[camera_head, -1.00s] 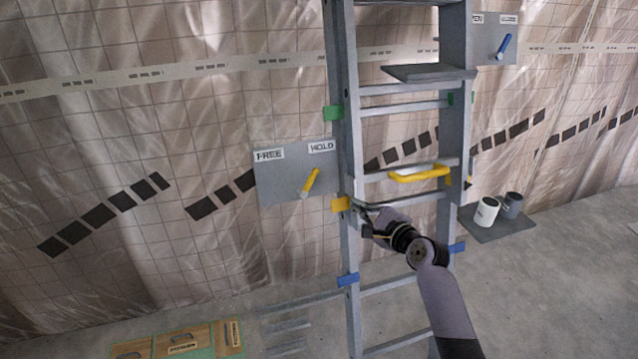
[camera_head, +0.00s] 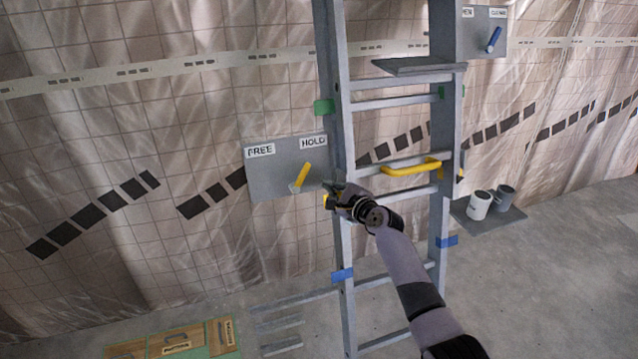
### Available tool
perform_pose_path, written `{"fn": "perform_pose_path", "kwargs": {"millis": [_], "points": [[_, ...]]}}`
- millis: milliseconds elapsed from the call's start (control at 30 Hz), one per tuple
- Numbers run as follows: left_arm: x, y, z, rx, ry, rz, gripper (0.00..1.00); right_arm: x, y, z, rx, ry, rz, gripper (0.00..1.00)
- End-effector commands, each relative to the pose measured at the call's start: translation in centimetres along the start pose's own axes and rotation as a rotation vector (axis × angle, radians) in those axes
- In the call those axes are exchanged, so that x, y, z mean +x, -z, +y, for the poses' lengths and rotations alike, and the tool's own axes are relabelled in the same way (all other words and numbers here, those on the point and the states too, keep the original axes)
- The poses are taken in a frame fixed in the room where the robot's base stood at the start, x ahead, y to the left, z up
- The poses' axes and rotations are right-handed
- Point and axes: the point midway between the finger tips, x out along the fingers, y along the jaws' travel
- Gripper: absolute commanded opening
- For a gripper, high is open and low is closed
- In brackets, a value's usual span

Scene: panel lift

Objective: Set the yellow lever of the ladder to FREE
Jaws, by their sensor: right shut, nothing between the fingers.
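The yellow lever (camera_head: 303,174) sits on a grey plate (camera_head: 262,179) at the left side of the ladder (camera_head: 333,100). The plate has a FREE label (camera_head: 261,150) at its upper left and a HOLD label (camera_head: 313,142) at its upper right. The lever tilts up and to the right, toward HOLD. My right gripper (camera_head: 331,194) is shut and empty at the ladder's left rail, just right of and slightly below the lever, apart from it. It partly hides a yellow band on the rail. My left gripper is not in view.
A yellow handle (camera_head: 411,167) is on a ladder rung. A blue lever (camera_head: 493,40) is on another plate at the upper right. Two cups (camera_head: 479,205) stand on a grey platform (camera_head: 490,221) to the right. Wooden panels (camera_head: 177,341) lie at the lower left. Plastic sheeting hangs behind.

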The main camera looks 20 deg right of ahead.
Motion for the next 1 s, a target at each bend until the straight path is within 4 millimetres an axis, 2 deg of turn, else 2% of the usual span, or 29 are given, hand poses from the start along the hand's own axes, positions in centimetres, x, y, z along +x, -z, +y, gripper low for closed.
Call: {"fn": "perform_pose_path", "kwargs": {"millis": [33, 233, 1000], "points": [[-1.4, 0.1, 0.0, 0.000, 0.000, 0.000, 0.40, 0.1, -1.7, -0.4, 0.002, -0.002, -0.006, 0.00], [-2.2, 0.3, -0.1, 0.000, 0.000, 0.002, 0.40, 0.5, -3.3, -0.2, 0.002, -0.002, -0.004, 0.00], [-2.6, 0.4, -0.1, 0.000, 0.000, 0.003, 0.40, 0.7, -3.9, -0.3, -0.052, -0.015, -0.003, 0.00]]}}
